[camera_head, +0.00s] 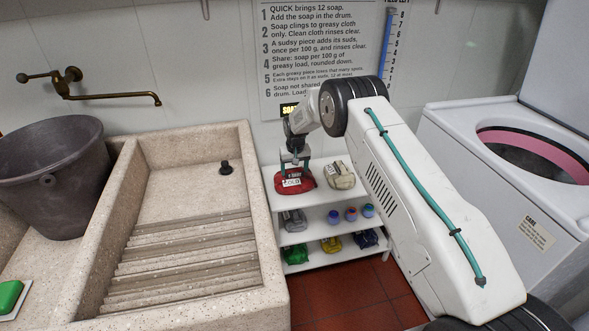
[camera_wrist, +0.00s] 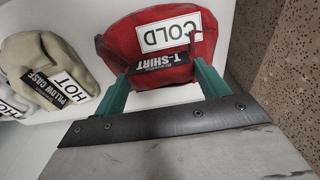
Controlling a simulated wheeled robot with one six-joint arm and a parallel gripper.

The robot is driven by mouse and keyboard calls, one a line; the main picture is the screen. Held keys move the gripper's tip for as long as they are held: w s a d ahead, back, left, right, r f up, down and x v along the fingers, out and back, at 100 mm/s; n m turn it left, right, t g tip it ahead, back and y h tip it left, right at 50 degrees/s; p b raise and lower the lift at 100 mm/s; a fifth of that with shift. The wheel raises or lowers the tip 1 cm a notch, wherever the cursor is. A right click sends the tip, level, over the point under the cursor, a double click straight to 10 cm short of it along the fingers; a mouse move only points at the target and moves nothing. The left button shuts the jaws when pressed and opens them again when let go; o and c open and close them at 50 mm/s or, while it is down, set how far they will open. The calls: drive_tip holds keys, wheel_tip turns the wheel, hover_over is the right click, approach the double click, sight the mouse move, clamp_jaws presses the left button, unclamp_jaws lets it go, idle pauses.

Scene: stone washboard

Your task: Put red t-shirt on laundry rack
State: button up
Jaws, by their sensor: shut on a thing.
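The red t-shirt (camera_head: 293,182) is a folded red bundle with a white COLD label and a black T-SHIRT tag. It is at the left of the top shelf of the white rack (camera_head: 325,199). My gripper (camera_head: 294,160) points down at it from above. In the wrist view the green fingers of my gripper (camera_wrist: 160,88) are on either side of the red t-shirt (camera_wrist: 124,45), shut on it. The shirt appears at shelf level; whether it rests on the shelf or is slightly lifted I cannot tell.
A beige pillow case (camera_head: 340,176) labelled HOT lies right beside the shirt. Lower shelves hold grey, yellow, green and blue bundles and several small round items (camera_head: 351,214). The stone washboard sink (camera_head: 262,215) stands left, a white washing machine (camera_head: 470,125) right. A dark bucket (camera_head: 55,175) is far left.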

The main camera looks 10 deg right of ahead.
sight(295, 179)
drive_tip(key=o, duration=1.6)
drive_tip(key=shift+f, duration=0.15)
wheel_tip(295, 179, up, 12)
drive_tip(key=s, duration=0.1)
drive_tip(key=shift+s+r, duration=0.2)
drive_tip(key=shift+s, duration=0.05)
